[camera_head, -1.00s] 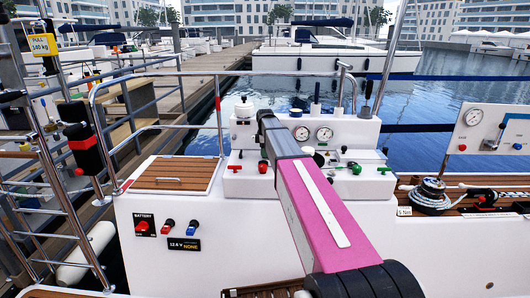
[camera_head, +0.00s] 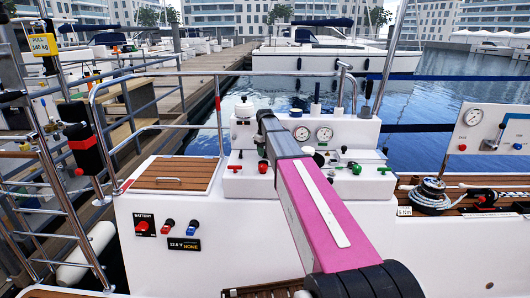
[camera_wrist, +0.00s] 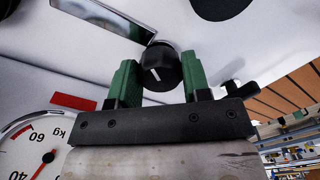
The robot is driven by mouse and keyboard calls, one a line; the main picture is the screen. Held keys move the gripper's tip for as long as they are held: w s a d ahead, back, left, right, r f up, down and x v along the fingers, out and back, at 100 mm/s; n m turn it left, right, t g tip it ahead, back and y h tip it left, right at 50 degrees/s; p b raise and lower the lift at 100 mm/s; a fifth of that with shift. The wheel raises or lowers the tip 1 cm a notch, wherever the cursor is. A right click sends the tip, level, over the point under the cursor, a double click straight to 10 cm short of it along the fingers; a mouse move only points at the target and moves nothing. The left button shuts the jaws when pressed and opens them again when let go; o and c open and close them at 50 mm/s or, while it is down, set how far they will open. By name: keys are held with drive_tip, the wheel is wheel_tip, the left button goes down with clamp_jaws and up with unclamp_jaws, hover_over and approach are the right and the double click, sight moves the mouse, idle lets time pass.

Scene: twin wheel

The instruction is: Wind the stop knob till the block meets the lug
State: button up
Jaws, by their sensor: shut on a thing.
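In the wrist view a round black knob (camera_wrist: 159,73) with a white pointer line sits between the two green fingers of my gripper (camera_wrist: 160,62). The fingers are closed on it from both sides. The white line points up and a little left. A bright recessed strip (camera_wrist: 104,14) lies on the white panel beyond the knob; I cannot tell whether it holds the block or the lug. In the head view my own arm hides the gripper and the knob.
In the wrist view a kg gauge (camera_wrist: 32,150) and a red label (camera_wrist: 74,102) lie left, and a small black handle (camera_wrist: 240,92) right. In the head view the white console (camera_head: 250,215) carries two dials (camera_head: 313,134), a red knob (camera_head: 263,166) and a green knob (camera_head: 356,168).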

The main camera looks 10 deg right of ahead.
drive_tip(key=m, duration=0.4)
drive_tip(key=shift+m, duration=0.3)
drive_tip(key=m, duration=0.3)
drive_tip(key=shift+m, duration=0.4)
drive_tip(key=m, duration=0.8)
drive_tip(key=shift+m, duration=0.3)
drive_tip(key=o, duration=0.9)
wheel_tip(320, 180, up, 11)
drive_tip(key=shift+f, duration=0.1)
